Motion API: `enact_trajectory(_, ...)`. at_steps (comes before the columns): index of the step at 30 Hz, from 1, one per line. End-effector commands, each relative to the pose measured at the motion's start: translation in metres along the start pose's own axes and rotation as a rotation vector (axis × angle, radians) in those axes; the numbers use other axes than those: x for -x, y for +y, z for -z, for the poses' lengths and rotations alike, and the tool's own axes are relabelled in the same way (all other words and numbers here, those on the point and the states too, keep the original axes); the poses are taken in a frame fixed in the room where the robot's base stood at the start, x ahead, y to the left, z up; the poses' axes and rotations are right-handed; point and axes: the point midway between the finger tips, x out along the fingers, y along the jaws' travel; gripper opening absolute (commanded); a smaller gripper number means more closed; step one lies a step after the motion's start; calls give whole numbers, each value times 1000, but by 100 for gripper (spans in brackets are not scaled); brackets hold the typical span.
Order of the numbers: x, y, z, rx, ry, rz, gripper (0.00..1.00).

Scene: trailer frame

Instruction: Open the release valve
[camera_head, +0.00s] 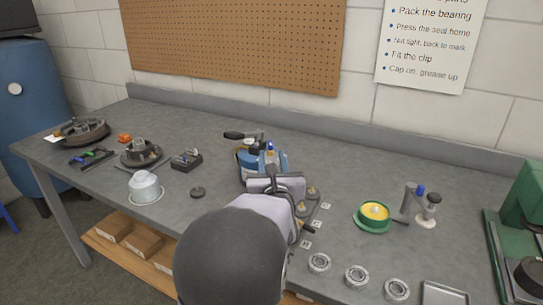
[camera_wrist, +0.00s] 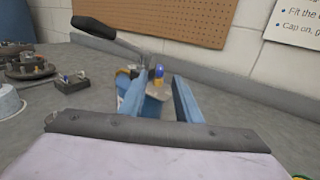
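The knob appears between the fingertips; I see no contact. My wrist hides the unit's near side in the head view.
A green dish with yellow contents (camera_head: 373,214) and a small stand with a blue knob (camera_head: 421,192) are to the right. Bearings (camera_head: 357,276) lie at the front. A white-grey pot (camera_head: 145,187) and a small black block (camera_head: 187,159) are left.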

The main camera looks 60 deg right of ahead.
Motion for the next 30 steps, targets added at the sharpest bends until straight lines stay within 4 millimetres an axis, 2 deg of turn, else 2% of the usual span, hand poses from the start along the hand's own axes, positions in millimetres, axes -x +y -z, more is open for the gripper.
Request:
enact_trajectory(14, 6, 1, 0, 1, 0, -3, 30)
enact_trajectory(17, 5, 9, 1, 14, 4, -24, 30)
enact_trajectory(20, 6, 29, 4, 48, 14, -78, 30)
enact_trajectory(23, 8, 67, 10, 116, 31, -185, 30)
enact_trajectory(26, 20, 127, 23, 227, 51, -357, 30)
enact_trajectory(27, 29, 155, 30, 284, 58, -443, 30)
enact_trajectory(29, 47, 198, 42, 379, 65, -582, 30)
enact_trajectory(30, 62, 225, 51, 445, 65, -676, 30)
